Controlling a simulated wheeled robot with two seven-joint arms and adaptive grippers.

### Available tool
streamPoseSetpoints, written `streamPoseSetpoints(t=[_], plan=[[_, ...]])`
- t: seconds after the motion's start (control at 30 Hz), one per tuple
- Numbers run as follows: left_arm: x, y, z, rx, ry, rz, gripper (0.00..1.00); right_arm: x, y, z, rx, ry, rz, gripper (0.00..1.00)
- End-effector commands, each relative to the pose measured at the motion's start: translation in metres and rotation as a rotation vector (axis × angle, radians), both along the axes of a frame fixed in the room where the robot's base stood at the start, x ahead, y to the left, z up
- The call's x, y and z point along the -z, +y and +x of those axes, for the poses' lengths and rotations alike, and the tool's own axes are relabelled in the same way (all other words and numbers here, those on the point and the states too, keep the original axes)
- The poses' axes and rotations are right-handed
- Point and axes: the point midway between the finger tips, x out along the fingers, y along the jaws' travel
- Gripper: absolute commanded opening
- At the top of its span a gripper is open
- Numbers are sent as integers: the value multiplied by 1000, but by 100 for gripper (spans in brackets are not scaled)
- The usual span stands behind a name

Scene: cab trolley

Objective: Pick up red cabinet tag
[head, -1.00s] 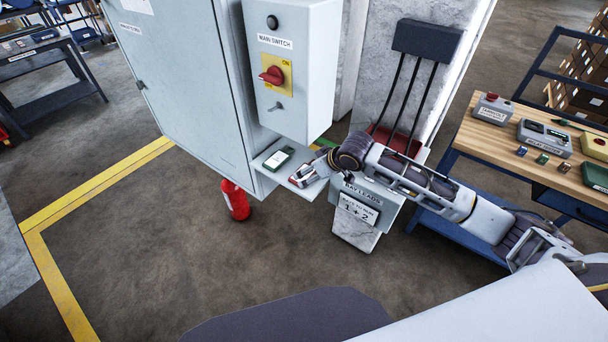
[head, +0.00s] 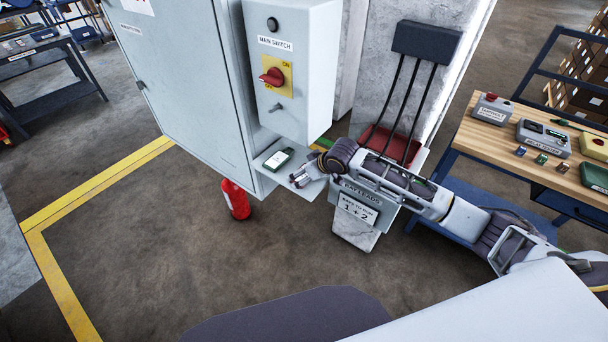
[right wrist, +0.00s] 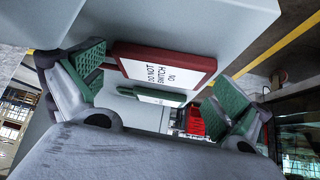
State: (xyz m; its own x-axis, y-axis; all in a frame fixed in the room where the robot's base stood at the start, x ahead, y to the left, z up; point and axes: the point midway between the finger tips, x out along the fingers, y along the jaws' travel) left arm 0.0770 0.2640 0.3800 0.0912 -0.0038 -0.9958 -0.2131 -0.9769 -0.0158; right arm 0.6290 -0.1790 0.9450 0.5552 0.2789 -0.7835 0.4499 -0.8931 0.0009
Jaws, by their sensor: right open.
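The red cabinet tag (right wrist: 165,69), red-framed with a white face reading "DO NOT SWITCH ON", shows in the right wrist view between the green-padded fingers of my right gripper (right wrist: 155,88). The gripper is open, with a finger on either side of the tag and a visible gap at least on the right. In the head view my right gripper (head: 300,176) is over the small shelf (head: 292,192) below the switch box and hides the red tag. A green tag (head: 278,159) lies on the shelf to its left. My left gripper is not in view.
A bay leads box (head: 357,207) is below my right forearm. A red extinguisher (head: 236,200) stands on the floor. A workbench (head: 500,148) is at the right.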

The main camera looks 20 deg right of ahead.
Motion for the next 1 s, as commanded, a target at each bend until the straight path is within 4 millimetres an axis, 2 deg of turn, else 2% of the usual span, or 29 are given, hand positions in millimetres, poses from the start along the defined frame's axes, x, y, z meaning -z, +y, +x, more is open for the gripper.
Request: streamPoseSetpoints(t=[0.33, 0.6, 1.0], plan=[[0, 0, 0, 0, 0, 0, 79, 0, 0, 0, 0, 0, 0, 100], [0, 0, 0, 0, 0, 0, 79, 0, 0, 0, 0, 0, 0, 68], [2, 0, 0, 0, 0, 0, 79, -2, 1, -1, 0, 0, 2, 68]])
